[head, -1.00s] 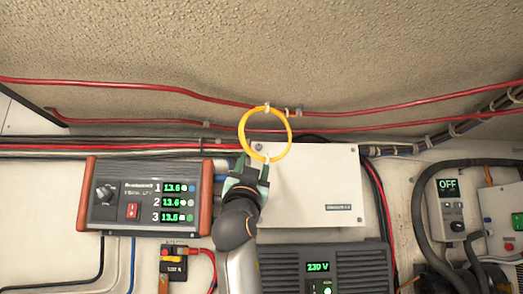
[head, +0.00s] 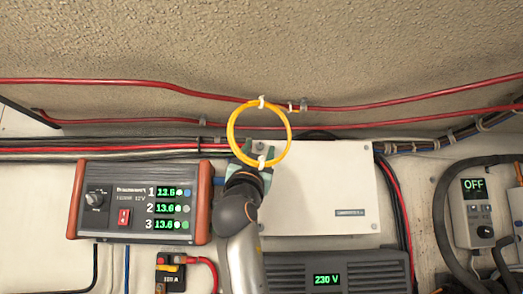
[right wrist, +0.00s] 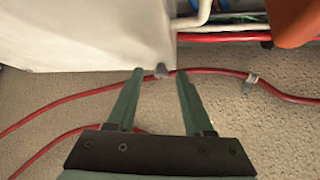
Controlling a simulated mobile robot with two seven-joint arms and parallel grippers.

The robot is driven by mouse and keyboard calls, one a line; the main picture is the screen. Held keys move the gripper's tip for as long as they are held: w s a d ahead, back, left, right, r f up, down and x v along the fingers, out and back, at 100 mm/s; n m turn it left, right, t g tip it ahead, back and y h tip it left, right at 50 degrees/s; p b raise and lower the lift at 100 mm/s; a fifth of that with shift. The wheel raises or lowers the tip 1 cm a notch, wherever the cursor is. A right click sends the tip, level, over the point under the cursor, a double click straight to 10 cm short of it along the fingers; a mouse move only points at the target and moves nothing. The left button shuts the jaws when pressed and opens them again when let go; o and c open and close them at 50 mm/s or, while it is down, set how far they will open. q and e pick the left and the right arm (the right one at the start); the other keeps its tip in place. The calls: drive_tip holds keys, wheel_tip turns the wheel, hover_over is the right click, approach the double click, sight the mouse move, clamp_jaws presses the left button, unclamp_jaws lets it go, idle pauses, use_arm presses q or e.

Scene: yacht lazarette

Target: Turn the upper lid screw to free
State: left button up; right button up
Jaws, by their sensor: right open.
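The white lid box (head: 325,195) is fixed to the wall in the middle of the head view. Its upper lid screw (head: 259,147) is a small grey head at the box's upper left corner, seen through a yellow ring. In the right wrist view the screw (right wrist: 161,70) shows at the box's corner, between the open fingertips. My right gripper (head: 257,157) is open and empty, just below the screw in the head view. I cannot tell whether either finger touches it. My left gripper is not in view.
The yellow ring (head: 231,120) hangs in front of the gripper in the head view. Red cables (head: 400,102) run above the box. A display unit with red ends (head: 140,200) sits close on the left, and a 230 V unit (head: 370,268) below.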

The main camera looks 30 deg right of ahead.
idle(0.3)
clamp_jaws()
idle(0.5)
